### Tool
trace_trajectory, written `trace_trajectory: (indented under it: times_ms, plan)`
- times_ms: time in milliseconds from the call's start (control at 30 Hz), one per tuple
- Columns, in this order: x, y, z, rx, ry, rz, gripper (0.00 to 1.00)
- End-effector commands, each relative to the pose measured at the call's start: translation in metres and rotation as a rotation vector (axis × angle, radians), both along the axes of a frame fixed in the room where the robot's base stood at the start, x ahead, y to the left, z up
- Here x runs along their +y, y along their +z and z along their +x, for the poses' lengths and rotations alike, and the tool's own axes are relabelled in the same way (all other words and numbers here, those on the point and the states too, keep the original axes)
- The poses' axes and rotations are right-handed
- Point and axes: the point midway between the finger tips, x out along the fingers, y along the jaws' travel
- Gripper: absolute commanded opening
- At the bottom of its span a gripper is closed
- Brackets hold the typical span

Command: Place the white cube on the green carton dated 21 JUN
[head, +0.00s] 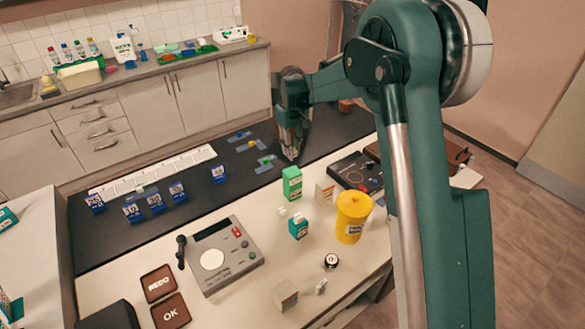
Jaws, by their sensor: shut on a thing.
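My gripper (291,152) hangs fingers down above the dark mat, behind the cartons. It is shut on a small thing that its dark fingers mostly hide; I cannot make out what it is. A bright green carton (292,183) stands upright on the pale table, in front of and below the gripper. A shorter teal-green carton (298,229) with a white label stands nearer. Their dates are too small to read. A small white piece (283,212) lies left of the teal carton; I cannot tell whether it is a cube.
A grey device (220,255), brown REDO (158,283) and OK (170,311) trays lie left. Several blue packets stand on the dark mat (120,236). A pale box (285,296) is at the front.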

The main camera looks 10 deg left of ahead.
Motion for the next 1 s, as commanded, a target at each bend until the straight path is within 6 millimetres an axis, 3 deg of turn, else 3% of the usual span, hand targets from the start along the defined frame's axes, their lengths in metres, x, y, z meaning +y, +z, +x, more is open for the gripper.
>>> trace_trajectory:
  times_ms: [300, 767, 1000]
  plan:
    - [0.0, -0.04, 0.0, 0.0, 0.0, 0.0, 0.09]
    - [0.0, -0.047, 0.0, 0.0, 0.0, 0.0, 0.09]
    - [0.0, -0.069, 0.0, 0.0, 0.0, 0.0, 0.09]
